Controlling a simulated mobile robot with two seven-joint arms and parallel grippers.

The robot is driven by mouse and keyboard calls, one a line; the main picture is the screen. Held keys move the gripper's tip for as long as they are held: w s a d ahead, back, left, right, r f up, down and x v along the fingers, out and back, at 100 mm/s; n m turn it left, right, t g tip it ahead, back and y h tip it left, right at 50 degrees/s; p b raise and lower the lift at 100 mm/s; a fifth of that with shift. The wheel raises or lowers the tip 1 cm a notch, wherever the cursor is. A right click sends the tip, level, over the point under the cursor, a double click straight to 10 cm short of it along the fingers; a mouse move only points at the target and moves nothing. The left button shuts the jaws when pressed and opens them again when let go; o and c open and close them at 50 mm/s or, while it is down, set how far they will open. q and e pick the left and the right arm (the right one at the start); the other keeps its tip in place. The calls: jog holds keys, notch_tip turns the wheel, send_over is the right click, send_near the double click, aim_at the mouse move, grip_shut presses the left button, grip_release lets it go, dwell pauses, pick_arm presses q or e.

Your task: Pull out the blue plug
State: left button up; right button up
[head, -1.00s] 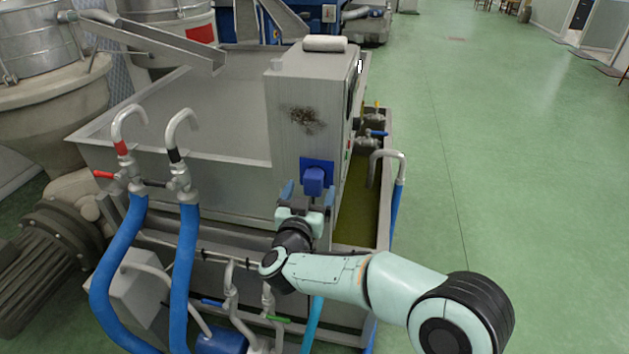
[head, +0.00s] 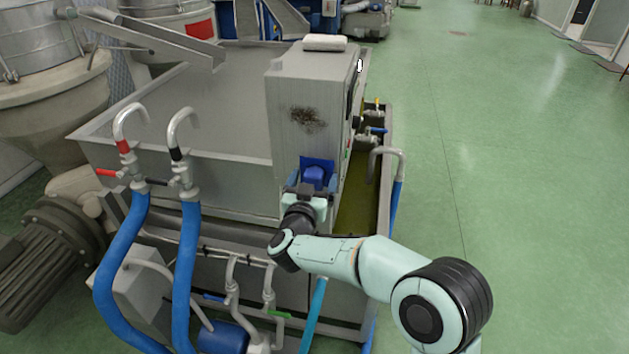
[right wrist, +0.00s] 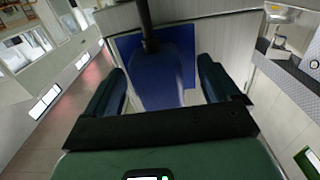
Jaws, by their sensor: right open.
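The blue plug (head: 313,175) sits in a blue socket plate (head: 318,163) on the front of a grey metal cabinet (head: 305,85). My right gripper (head: 312,184) is open, with its fingers on either side of the plug. In the right wrist view the plug (right wrist: 158,82) shows between the two open fingers (right wrist: 162,92), with a visible gap on both sides. A dark cable rises from it in that view. The blue plate (right wrist: 190,48) shows behind it. My left gripper is not in view.
The cabinet stands at the corner of a large metal tank (head: 170,120). Two thick blue hoses (head: 185,260) with taps are at the left. Pipes with valves (head: 268,290) lie below the gripper. Open green floor (head: 510,180) is at the right.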

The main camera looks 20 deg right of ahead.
jog(key=shift+c, duration=0.3)
dwell(0.7)
jog(key=c, duration=1.6)
jog(key=shift+b+v, duration=0.4)
jog(key=shift+v, duration=2.55)
